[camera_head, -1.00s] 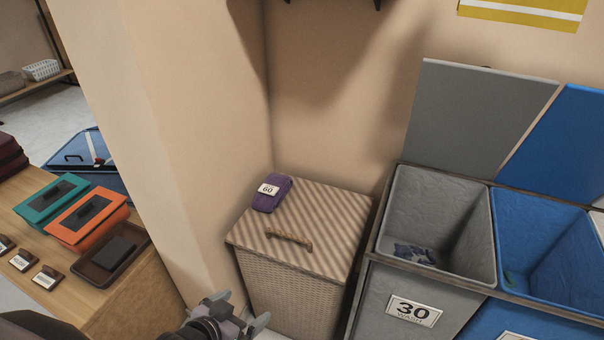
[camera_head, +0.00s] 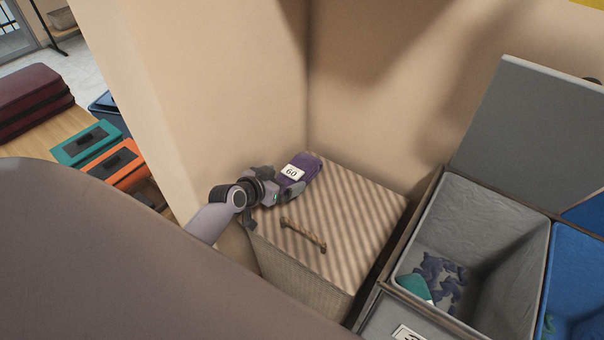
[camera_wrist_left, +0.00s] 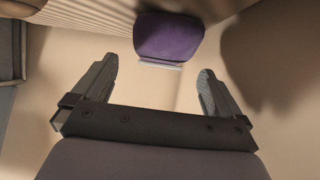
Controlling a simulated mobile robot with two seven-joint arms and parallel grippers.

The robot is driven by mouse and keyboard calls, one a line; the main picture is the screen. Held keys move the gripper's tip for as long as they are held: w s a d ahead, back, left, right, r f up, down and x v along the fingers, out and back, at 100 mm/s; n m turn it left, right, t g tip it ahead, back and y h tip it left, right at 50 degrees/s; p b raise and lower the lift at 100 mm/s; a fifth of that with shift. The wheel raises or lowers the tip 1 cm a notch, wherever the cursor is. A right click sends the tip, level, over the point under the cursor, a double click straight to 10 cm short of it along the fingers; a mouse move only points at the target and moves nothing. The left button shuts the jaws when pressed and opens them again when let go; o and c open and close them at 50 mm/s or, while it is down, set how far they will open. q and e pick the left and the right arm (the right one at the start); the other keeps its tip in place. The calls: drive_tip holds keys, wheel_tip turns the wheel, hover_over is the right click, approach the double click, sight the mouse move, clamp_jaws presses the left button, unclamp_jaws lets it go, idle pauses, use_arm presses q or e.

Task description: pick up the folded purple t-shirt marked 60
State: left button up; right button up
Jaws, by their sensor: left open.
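The folded purple t-shirt (camera_head: 302,171) with a white tag marked 60 lies on the lid of the striped wicker hamper (camera_head: 345,215), at its back left corner. My left gripper (camera_head: 282,183) is at the near side of the shirt, with its jaws pointing at it. In the left wrist view the purple shirt (camera_wrist_left: 168,38) lies ahead of the open left gripper (camera_wrist_left: 158,90), centred between its two fingers and beyond their tips. Nothing is between the fingers. My right gripper is not in view.
The hamper lid has a rope handle (camera_head: 303,234). The wall stands close behind and left of the hamper. A grey bin (camera_head: 478,215) with dark cloth inside and a blue bin (camera_head: 580,270) stand on the right. Orange (camera_head: 112,165) and teal (camera_head: 85,144) cases lie on a wooden table at left.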

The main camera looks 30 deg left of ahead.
sight(294, 170)
use_arm(q)
drive_tip(key=shift+w+f, duration=0.25)
drive_tip(key=shift+w, duration=0.35)
drive_tip(key=x, duration=0.2)
drive_tip(key=b+x, duration=0.1)
drive_tip(key=x, duration=0.1)
drive_tip(key=shift+w+r+b, duration=0.15)
drive_tip(key=shift+r+b, duration=0.15)
drive_tip(key=shift+r, duration=0.05)
drive_tip(key=shift+w+d+f, duration=0.1)
drive_tip(key=shift+w+f, duration=0.15)
drive_tip(key=shift+w, duration=0.3)
drive_tip(key=c, duration=0.8)
drive_tip(key=shift+c, duration=0.5)
drive_tip(key=shift+r, duration=0.15)
